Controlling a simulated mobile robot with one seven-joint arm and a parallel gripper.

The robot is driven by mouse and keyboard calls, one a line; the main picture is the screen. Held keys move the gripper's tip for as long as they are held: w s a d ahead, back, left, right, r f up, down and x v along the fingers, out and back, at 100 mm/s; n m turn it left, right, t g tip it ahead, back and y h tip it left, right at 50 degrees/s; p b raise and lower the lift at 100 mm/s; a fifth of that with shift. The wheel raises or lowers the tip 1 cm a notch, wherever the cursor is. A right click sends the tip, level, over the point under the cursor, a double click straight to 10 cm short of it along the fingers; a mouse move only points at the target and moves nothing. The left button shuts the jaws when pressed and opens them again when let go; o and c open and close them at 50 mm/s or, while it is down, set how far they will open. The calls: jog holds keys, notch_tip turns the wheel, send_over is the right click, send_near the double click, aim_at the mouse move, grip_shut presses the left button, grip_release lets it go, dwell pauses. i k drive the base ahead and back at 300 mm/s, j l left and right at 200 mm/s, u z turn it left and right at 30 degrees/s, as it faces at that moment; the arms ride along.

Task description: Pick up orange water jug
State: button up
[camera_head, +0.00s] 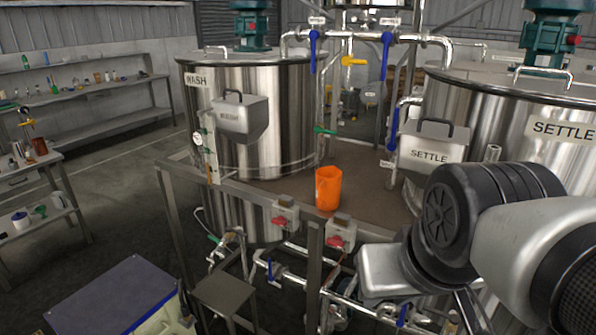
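The orange water jug (328,188) stands upright on the brown platform (372,198) between the two steel tanks, close to the platform's front edge. My arm (490,215) reaches in from the right, in front of the settle tank. The jug is left of my arm, with a clear gap between them. Nothing hides the jug from this view.
The wash tank (245,110) stands left of the jug and the settle tank (500,125) right. Pipes and valves (314,52) run behind. Two switch boxes with red knobs (341,233) sit on the front rail below. A small stand (223,296) and a blue-topped box (105,298) are at lower left.

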aim_at(328, 179)
jog(key=i+j+z, duration=0.2)
jog(key=i+j, duration=0.15)
jog(key=j, duration=0.3)
jog(key=i+j+z, duration=0.25)
jog(key=i, duration=0.25)
jog(key=i+j+z, duration=0.25)
jog(key=i+j, duration=0.15)
jog(key=i, duration=0.05)
